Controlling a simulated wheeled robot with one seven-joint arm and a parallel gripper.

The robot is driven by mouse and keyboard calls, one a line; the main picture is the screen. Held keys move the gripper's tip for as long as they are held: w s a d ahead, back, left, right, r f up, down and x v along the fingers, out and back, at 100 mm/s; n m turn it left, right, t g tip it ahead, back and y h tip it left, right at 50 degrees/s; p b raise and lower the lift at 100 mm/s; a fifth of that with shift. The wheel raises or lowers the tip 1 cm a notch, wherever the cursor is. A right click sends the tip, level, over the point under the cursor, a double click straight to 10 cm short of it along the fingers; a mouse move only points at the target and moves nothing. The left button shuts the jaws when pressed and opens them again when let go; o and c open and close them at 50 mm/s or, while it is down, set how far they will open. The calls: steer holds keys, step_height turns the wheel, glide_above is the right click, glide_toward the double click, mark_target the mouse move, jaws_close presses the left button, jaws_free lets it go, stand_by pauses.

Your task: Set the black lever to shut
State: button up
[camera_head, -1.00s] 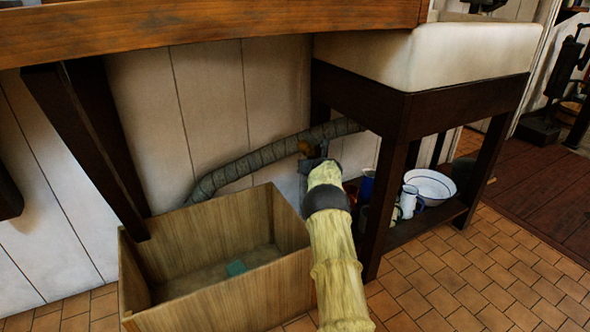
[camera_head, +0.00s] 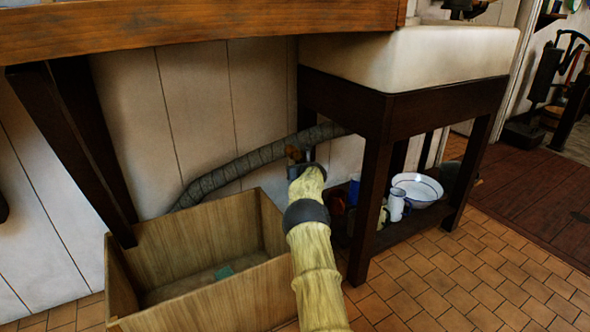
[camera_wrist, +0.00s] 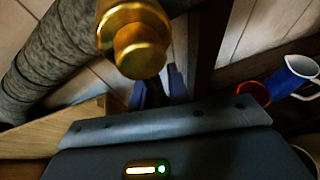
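A brass valve fitting (camera_head: 293,153) sits on the grey wrapped pipe (camera_head: 235,167) below the sink. In the wrist view the brass fitting (camera_wrist: 134,40) is large and close, at the top, left of centre. I cannot make out the black lever in either view; it may be hidden behind the fitting or my gripper. My gripper (camera_head: 305,170) is just below and right of the fitting in the head view. In the wrist view the dark fingers of my gripper (camera_wrist: 164,88) show partly below the fitting.
A wooden box (camera_head: 215,300) stands left of my arm. The dark sink stand (camera_head: 372,200) is close on the right, with a white bowl (camera_head: 418,188) and a blue-and-white jug (camera_wrist: 292,76) on its shelf. A wooden counter (camera_head: 200,25) overhangs above. Tiled floor lies open at right.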

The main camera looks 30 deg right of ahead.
steer(key=shift+o, duration=1.3)
steer(key=shift+s+r, duration=0.1)
steer(key=shift+s+r, duration=0.1)
steer(key=shift+s, duration=0.05)
steer(key=p+v, duration=0.3)
steer(key=v, duration=1.4)
steer(key=shift+p, duration=0.35)
steer(key=shift+a, duration=0.1)
